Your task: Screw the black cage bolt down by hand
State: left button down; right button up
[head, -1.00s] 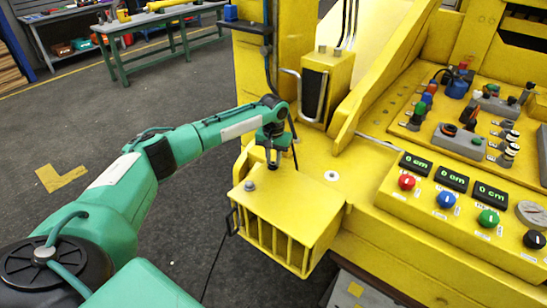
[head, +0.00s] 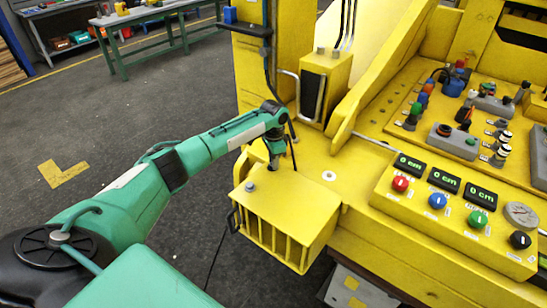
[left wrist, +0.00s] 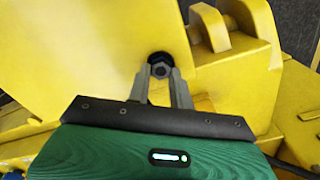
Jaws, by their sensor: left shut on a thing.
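The black cage bolt (left wrist: 160,66) shows in the left wrist view as a dark hex head with a dark ring around it, on a yellow plate. My left gripper (left wrist: 164,76) is shut on it, with one finger on each side of the head. In the head view my left gripper (head: 274,163) points down at the back edge of the top of the yellow cage (head: 290,204); the bolt is hidden there by the gripper. How deep the bolt sits cannot be told. My right gripper is not in view.
A grey bolt (head: 250,187) stands at the cage top's left corner. A white ring (head: 329,176) lies to the right. A yellow post with a box (head: 325,85) rises behind the gripper. A control panel (head: 450,215) with knobs and displays is at the right.

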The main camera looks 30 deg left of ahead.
pick_arm(q)
jog(key=m, duration=0.3)
jog(key=shift+d+r+m+p, duration=0.1)
jog(key=shift+r+m+p, duration=0.05)
jog(key=shift+m+p, duration=0.2)
jog(key=m, duration=0.3)
jog(key=shift+m, duration=0.35)
jog(key=m, duration=0.3)
jog(key=shift+s+m, duration=0.1)
jog(key=shift+m, duration=0.2)
jog(key=m, duration=0.3)
jog(key=shift+m, duration=0.3)
jog(key=m, duration=0.3)
jog(key=shift+s+m, duration=0.1)
jog(key=shift+m, duration=0.2)
jog(key=m, duration=0.2)
jog(key=m+b, duration=0.1)
jog(key=shift+a+r+m, duration=0.1)
jog(key=shift+a+m, duration=0.1)
jog(key=shift+m, duration=0.2)
jog(key=m+b, duration=0.1)
jog(key=m, duration=0.2)
jog(key=shift+a+m+b, duration=0.15)
jog(key=shift+m+b, duration=0.15)
jog(key=shift+m, duration=1.7)
